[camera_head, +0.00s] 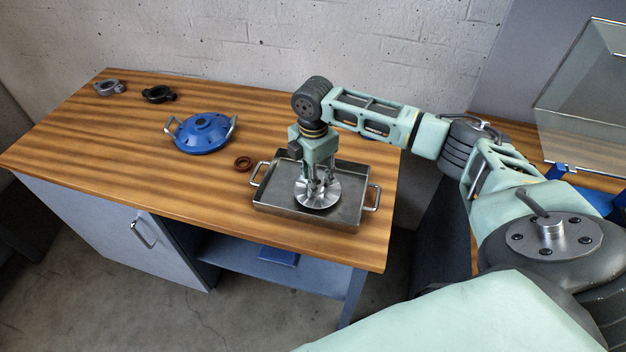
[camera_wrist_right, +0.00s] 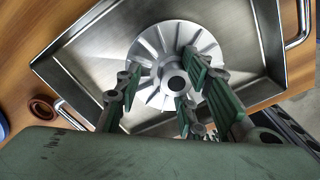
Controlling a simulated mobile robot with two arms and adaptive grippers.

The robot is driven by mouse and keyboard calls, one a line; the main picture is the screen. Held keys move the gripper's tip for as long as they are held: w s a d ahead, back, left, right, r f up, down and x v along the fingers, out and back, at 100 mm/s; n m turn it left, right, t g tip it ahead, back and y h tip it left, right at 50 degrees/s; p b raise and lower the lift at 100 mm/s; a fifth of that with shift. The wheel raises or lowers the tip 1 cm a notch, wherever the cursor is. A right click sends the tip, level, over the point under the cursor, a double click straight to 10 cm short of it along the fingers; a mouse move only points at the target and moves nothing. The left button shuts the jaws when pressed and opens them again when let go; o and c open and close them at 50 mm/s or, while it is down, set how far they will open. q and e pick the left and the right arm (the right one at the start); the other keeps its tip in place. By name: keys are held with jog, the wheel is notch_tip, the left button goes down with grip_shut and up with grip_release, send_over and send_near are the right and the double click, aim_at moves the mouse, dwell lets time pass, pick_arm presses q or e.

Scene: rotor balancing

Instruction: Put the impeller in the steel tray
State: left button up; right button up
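The impeller (camera_head: 317,195) is a silvery finned disc with a central hub, also in the right wrist view (camera_wrist_right: 150,50). It lies flat within the walls of the steel tray (camera_head: 275,213), and appears to rest on its floor. The tray has a handle at each end and also shows in the right wrist view (camera_wrist_right: 85,65). My right gripper (camera_head: 318,181) points down over the impeller. In the right wrist view its fingers (camera_wrist_right: 165,85) stand around the hub, with a visible gap on the left side, so it looks open. My left gripper is not in view.
A blue round housing with two handles (camera_head: 203,132) stands left of the tray. A small brown ring (camera_head: 243,163) lies between them. Two clamps, grey (camera_head: 109,87) and black (camera_head: 158,94), lie at the back left. The wooden bench's (camera_head: 130,165) left front is clear.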

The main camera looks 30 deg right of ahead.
notch_tip(320, 180, up, 10)
jog(key=b, duration=0.1)
jog(key=shift+r, duration=0.25)
jog(key=shift+f, duration=0.1)
dwell(0.3)
